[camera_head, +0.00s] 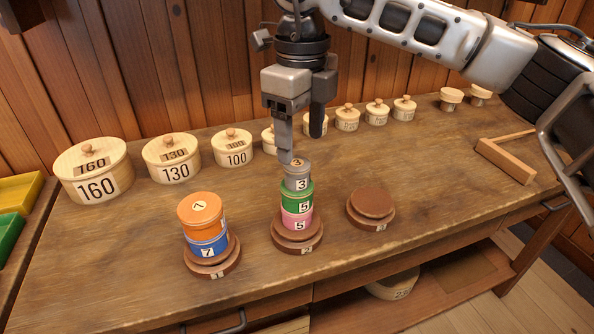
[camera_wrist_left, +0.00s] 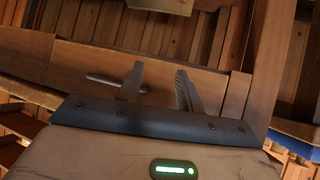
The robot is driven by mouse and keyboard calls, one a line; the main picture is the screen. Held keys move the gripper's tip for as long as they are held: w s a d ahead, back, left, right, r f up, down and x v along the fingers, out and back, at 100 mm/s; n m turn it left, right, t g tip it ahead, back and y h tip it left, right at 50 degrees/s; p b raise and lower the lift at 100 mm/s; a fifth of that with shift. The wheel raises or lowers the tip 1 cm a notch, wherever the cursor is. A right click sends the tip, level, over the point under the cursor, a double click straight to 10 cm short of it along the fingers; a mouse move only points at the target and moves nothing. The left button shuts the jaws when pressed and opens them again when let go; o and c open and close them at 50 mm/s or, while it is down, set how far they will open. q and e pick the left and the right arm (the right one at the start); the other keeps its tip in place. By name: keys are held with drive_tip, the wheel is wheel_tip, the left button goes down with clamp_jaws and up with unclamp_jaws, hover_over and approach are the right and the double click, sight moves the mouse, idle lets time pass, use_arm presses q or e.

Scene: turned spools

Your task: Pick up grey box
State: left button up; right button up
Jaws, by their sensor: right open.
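The small grey box (camera_head: 297,177), marked 3, is on top of a stack. Below it are a green box (camera_head: 297,197) and a pink box (camera_head: 297,219), both marked 5, on the round brown stand numbered 2 (camera_head: 298,244). My right gripper (camera_head: 300,148) points down just above the grey box with its fingers apart. One fingertip is close to the box's top; I cannot tell if it touches. My left gripper (camera_wrist_left: 158,82) shows only in the left wrist view, open and empty in front of wooden panels.
An orange box (camera_head: 199,214) sits on a blue box (camera_head: 207,243) on stand 1 at left. Stand 3 (camera_head: 371,208) at right is bare. Several round lidded wooden boxes, such as the 130 one (camera_head: 172,158), line the back. A wooden T-shaped piece (camera_head: 505,160) lies at right.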

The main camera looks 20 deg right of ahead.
sight(298, 163)
drive_tip(key=shift+w+a+f+p, duration=0.1)
drive_tip(key=shift+f+p, duration=0.1)
drive_tip(key=shift+f, duration=0.9)
drive_tip(key=shift+w+a+f+p, duration=0.1)
drive_tip(key=shift+w+f+p, duration=0.1)
drive_tip(key=shift+f, duration=0.85)
drive_tip(key=shift+w+f+p, duration=0.1)
drive_tip(key=shift+f+p, duration=0.1)
drive_tip(key=shift+f, duration=0.9)
drive_tip(key=c, duration=1.1)
